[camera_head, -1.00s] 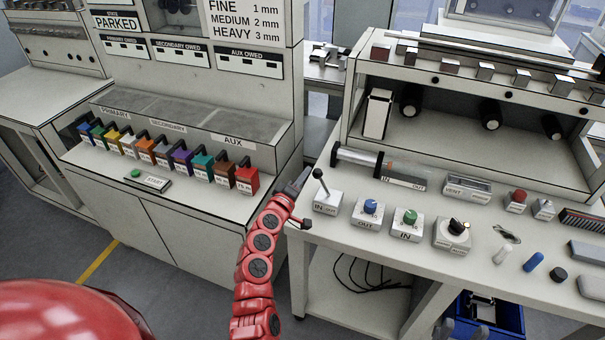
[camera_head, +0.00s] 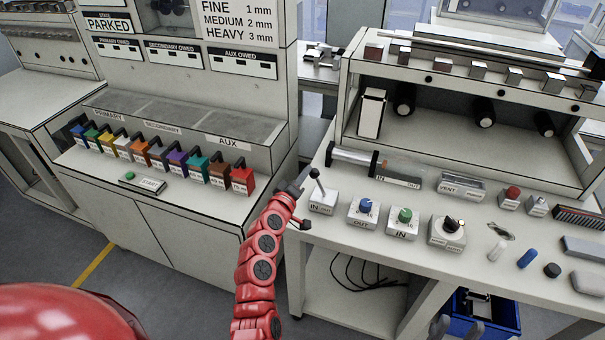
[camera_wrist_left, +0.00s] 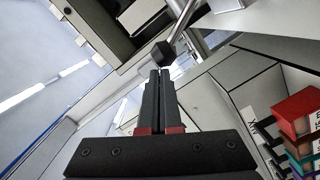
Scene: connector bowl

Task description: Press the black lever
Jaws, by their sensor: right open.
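The black lever (camera_head: 315,175) is a dark knob on a slanted silver rod. It stands on a small white box labelled IN and OUT at the left end of the right-hand bench. My left gripper (camera_head: 293,187) is just left of the lever, at about the knob's height. In the left wrist view the fingers (camera_wrist_left: 160,72) are together with nothing visible between them, and a dark knob (camera_wrist_left: 163,53) on a silver rod lies just beyond their tips. Contact cannot be told. My right gripper (camera_head: 458,327) shows only as two separated grey fingertips at the bottom edge.
Blue-knob (camera_head: 367,207), green-knob (camera_head: 405,216) and black-knob (camera_head: 450,225) boxes stand right of the lever. A cylinder (camera_head: 352,159) lies behind it. Coloured blocks (camera_head: 243,178) line the left cabinet. A blue bin (camera_head: 505,315) is below the bench.

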